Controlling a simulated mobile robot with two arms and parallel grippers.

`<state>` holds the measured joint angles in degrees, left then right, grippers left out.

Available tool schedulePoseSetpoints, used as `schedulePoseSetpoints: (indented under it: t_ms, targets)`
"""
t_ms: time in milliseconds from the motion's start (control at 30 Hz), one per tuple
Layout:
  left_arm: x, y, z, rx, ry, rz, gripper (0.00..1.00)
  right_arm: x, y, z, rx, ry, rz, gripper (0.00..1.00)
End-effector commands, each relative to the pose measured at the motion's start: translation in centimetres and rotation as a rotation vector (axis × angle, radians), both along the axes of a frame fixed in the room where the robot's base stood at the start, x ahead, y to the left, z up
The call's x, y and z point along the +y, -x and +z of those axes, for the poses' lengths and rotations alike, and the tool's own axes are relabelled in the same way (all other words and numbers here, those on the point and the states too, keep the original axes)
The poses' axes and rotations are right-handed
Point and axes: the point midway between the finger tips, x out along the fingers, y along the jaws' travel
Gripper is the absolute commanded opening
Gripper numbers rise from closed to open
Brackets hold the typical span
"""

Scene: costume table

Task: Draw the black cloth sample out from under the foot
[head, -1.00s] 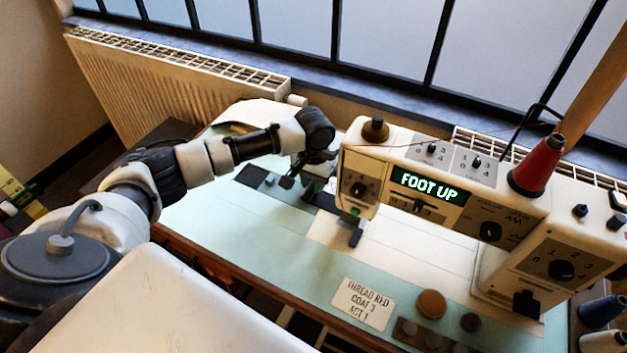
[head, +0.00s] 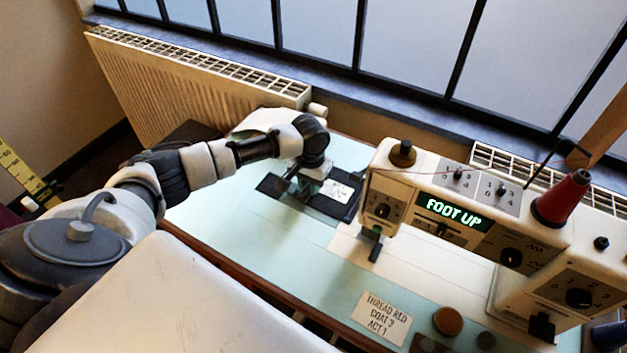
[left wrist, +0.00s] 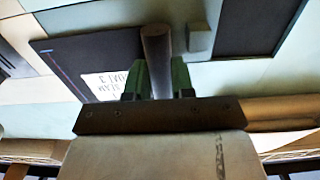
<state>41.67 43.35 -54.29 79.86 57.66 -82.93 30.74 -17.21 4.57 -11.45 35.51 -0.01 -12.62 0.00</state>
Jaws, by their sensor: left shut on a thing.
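The black cloth sample (head: 350,207) lies flat on the pale green table, with a white label on its top. It also shows in the left wrist view (left wrist: 62,52), label near the fingers. Its right end is close to the sewing machine's head; I cannot tell whether any of it is beneath the machine. The dark presser foot (head: 376,249) hangs below the head, apart from the visible cloth. My left gripper (head: 297,190) is at the cloth's left side. Its green fingers (left wrist: 161,80) are shut on a dark grey upright piece, apparently the sample's grip. My right gripper is out of view.
The cream sewing machine (head: 470,235) stands right of my left arm, its display reading "FOOT UP". Another dark flat patch (head: 269,184) lies left of the gripper. A note card (head: 382,316) lies in front. The table's left part is clear.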

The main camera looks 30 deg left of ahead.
Motion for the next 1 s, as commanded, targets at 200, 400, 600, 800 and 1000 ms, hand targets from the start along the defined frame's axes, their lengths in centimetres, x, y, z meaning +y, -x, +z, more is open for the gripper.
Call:
schedulePoseSetpoints:
  t_ms: [200, 400, 600, 800, 1000]
  targets:
    - [0.0, 0.0, -0.1, 0.0, 0.0, 0.0, 0.0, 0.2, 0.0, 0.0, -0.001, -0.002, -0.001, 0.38]
    - [0.0, 0.0, 0.0, 0.0, 0.001, 0.0, 0.47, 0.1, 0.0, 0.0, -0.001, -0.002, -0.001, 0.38]
    - [0.0, 0.0, 0.0, 0.0, 0.001, -0.001, 0.53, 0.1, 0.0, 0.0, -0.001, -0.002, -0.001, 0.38]
    - [0.0, 0.0, 0.5, -0.002, 0.001, -0.001, 0.53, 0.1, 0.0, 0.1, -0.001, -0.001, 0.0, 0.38]
    - [0.0, -0.1, 3.8, -0.004, 0.003, -0.002, 0.53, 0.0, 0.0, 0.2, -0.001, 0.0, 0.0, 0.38]
